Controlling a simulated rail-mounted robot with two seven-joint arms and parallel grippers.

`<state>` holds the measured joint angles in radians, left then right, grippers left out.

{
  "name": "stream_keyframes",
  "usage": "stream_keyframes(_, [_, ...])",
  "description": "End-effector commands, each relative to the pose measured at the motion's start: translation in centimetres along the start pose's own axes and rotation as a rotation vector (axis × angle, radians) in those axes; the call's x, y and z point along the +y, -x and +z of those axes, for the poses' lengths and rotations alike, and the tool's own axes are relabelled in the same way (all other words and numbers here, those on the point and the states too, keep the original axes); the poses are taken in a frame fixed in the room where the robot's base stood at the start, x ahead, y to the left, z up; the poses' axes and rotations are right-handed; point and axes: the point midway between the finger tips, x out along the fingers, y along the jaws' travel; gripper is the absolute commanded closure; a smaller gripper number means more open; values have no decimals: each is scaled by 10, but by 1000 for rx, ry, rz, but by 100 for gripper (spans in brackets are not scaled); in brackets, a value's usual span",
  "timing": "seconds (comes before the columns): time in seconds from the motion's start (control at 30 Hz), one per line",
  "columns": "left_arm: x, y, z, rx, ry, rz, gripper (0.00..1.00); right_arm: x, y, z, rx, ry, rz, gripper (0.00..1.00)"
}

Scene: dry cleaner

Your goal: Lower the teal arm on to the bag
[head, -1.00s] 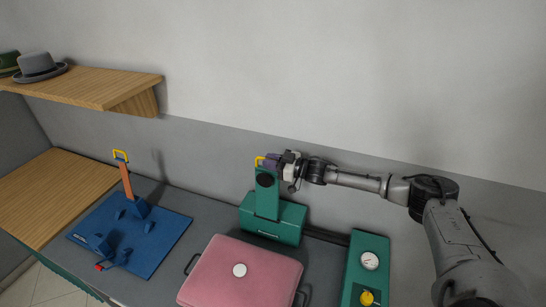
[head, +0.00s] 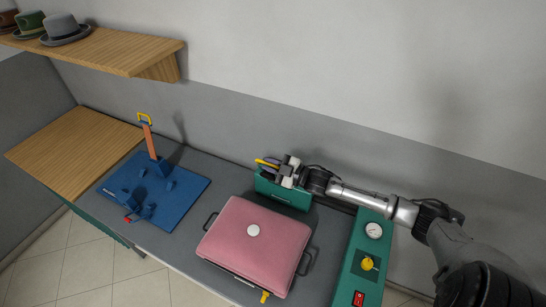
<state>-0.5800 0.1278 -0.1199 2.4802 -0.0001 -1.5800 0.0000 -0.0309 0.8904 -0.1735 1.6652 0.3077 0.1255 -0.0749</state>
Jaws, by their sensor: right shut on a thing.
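The pink bag (head: 240,250), with a white disc on top and dark handles at its sides, lies flat on the grey counter. Behind it stands a teal base (head: 290,195) that carries the teal arm. The arm is mostly hidden by my gripper and looks short from here; it seems to lean towards me, clear of the bag. Its yellow handle (head: 266,164) shows at the gripper's left. My right gripper (head: 279,168) is shut on the arm's handle end, above the base. My left gripper is out of view.
A teal control panel (head: 356,268) with gauge, yellow knob and red switch stands right of the bag. A blue board (head: 187,203) with an upright orange arm (head: 150,140) lies to the left. A wooden shelf (head: 112,46) with hats hangs above. A yellow tab (head: 265,297) shows at the bag's front.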

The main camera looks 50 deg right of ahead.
Motion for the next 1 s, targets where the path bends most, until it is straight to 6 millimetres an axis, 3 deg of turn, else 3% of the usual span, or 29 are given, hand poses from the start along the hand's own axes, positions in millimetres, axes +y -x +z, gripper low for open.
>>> stream_keyframes(0.43, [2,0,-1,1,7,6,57,-2,0,0,0,15,0,100])
stream_keyframes(0.47, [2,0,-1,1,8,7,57,-2,0,0,0,14,0,81])
stream_keyframes(0.67, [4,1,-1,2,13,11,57,-2,0,0,0,11,0,62])
stream_keyframes(1.0, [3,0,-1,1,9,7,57,-3,4,1,-1,9,0,62])
